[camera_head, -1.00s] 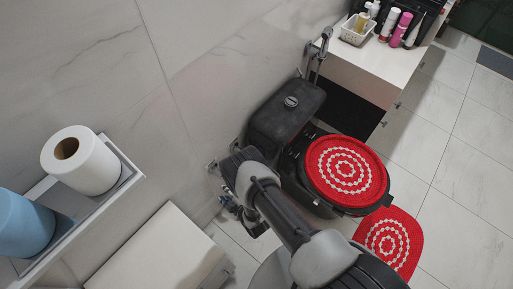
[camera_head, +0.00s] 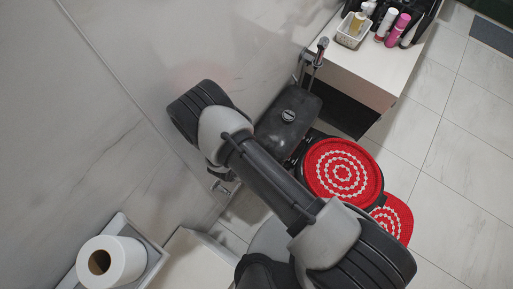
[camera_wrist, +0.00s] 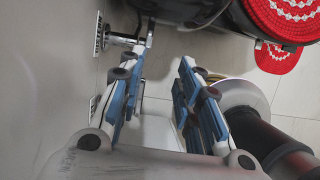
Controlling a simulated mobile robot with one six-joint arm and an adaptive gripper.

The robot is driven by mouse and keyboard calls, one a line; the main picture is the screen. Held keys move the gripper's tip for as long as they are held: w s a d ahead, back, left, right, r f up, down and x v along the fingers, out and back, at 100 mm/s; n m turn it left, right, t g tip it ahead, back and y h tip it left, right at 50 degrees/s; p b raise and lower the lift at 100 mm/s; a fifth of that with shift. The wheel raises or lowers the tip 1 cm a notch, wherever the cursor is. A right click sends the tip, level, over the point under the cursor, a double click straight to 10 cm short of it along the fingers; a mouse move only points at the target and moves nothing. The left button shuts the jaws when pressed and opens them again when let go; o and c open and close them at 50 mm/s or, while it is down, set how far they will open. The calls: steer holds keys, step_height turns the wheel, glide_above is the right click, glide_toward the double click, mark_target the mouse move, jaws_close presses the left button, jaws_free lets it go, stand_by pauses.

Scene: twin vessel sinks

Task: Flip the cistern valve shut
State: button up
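The black cistern (camera_head: 288,120) stands against the wall behind the toilet, with a round button on top. A chrome valve fitting (camera_head: 220,187) sticks out of the wall below and left of the cistern. In the wrist view a chrome fitting (camera_wrist: 122,39) comes out of a wall plate at the upper left; it looks like the same valve. My gripper (camera_wrist: 165,62) is open and empty, its blue fingers apart. The left fingertip is close to the fitting's outer end; I cannot tell whether they touch. In the head view my arm hides the gripper.
The toilet lid (camera_head: 342,169) has a red and white cover, with a matching mat (camera_head: 397,219) on the floor. A white counter (camera_head: 372,62) holds a basket and bottles. A toilet roll (camera_head: 108,261) stands on a shelf at lower left. Tiled floor is free at right.

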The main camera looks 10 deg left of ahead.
steer(key=shift+t, duration=0.4)
steer(key=b+x, duration=0.2)
steer(key=x, duration=0.3)
steer(key=w+b+x, duration=0.1)
steer(key=x, duration=0.5)
steer(key=w+b+x, duration=0.1)
steer(key=b+x, duration=0.1)
steer(key=x, duration=0.3)
steer(key=shift+w+a+b, duration=0.2)
steer(key=shift+a+b, duration=0.15)
steer(key=shift+c, duration=0.2)
jaws_close()
